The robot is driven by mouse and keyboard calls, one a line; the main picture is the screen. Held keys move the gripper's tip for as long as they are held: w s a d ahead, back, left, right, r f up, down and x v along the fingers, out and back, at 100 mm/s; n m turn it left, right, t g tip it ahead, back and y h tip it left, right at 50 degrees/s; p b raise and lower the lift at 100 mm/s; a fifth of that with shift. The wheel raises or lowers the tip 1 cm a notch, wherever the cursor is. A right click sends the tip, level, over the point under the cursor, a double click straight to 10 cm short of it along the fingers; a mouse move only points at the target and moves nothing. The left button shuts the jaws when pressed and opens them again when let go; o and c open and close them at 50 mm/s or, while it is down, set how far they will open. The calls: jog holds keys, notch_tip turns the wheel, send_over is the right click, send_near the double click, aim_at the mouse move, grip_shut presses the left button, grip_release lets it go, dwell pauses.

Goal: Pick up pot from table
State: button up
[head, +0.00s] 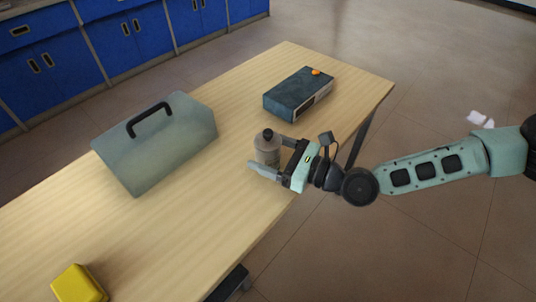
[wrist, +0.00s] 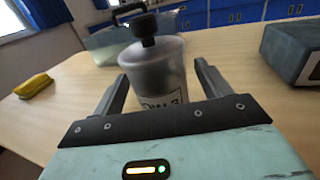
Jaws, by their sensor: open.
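The likely pot is a small grey cylindrical container (head: 267,152) with a black knob on top, standing upright on the wooden table (head: 235,98). It also shows in the wrist view (wrist: 154,72), with a partly hidden label on its front. My gripper (head: 264,154) is open, with one finger on each side of the container. In the wrist view my gripper (wrist: 160,88) has the container between its fingers, and a gap shows to the right finger. The container's lower part is hidden by the gripper.
A translucent grey-green case (head: 160,145) with a black handle stands left of the container. A dark box (head: 297,93) with an orange knob (head: 316,72) sits toward the far end. A yellow object (head: 78,284) lies at the near left. Blue cabinets (head: 125,30) stand beyond the table.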

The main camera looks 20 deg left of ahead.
jog(key=c, duration=1.3)
jog(key=shift+o, duration=0.2)
